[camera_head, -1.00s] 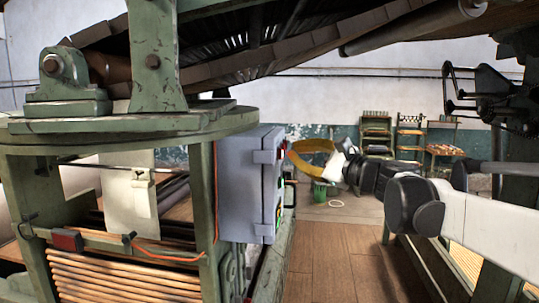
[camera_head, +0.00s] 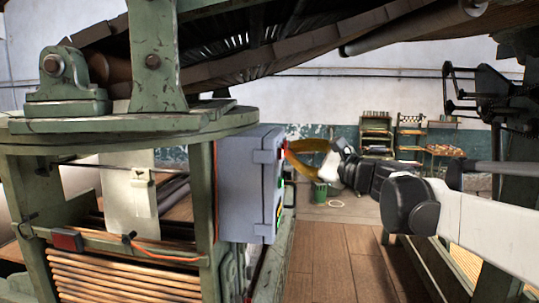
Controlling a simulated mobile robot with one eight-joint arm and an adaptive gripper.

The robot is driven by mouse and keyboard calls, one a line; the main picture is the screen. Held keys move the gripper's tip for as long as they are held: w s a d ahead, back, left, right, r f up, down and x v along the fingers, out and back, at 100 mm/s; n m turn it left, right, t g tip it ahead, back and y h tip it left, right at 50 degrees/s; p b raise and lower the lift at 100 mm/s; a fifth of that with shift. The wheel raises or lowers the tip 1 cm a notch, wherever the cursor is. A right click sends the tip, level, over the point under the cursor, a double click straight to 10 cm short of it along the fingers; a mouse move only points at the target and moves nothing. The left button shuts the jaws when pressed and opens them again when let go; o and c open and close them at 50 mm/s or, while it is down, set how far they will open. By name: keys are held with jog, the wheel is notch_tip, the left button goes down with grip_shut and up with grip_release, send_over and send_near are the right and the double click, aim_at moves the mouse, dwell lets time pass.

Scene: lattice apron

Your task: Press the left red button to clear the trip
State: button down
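A grey control box (camera_head: 248,185) is fixed to the green machine frame, and its button face is turned to the right, nearly edge-on to me. A small bit of red (camera_head: 285,146) shows at the upper edge of that face; I cannot tell which red button it is. My gripper (camera_head: 291,157), with yellow-brown fingers, reaches in from the right at the upper part of the face. Its tips are at or very close to the face; contact cannot be made out. Whether the fingers are open or shut is unclear. Nothing is seen held.
The green machine frame (camera_head: 205,190) with wooden slats stands below and left of the box. An orange cable (camera_head: 165,256) runs along it. A wooden floor aisle (camera_head: 330,255) lies open to the right. A green bucket (camera_head: 319,192) and shelves (camera_head: 376,135) stand far back.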

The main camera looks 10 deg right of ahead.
jog(key=shift+w+a, duration=0.15)
jog(key=shift+a, duration=0.3)
dwell(0.8)
jog(key=shift+d, duration=0.1)
jog(key=shift+s+d, duration=0.3)
jog(key=shift+d, duration=0.5)
jog(key=d, duration=0.1)
jog(key=s+d, duration=0.1)
jog(key=d, duration=0.2)
jog(key=shift+s+d, duration=0.25)
jog(key=shift+d, duration=0.1)
dwell(0.4)
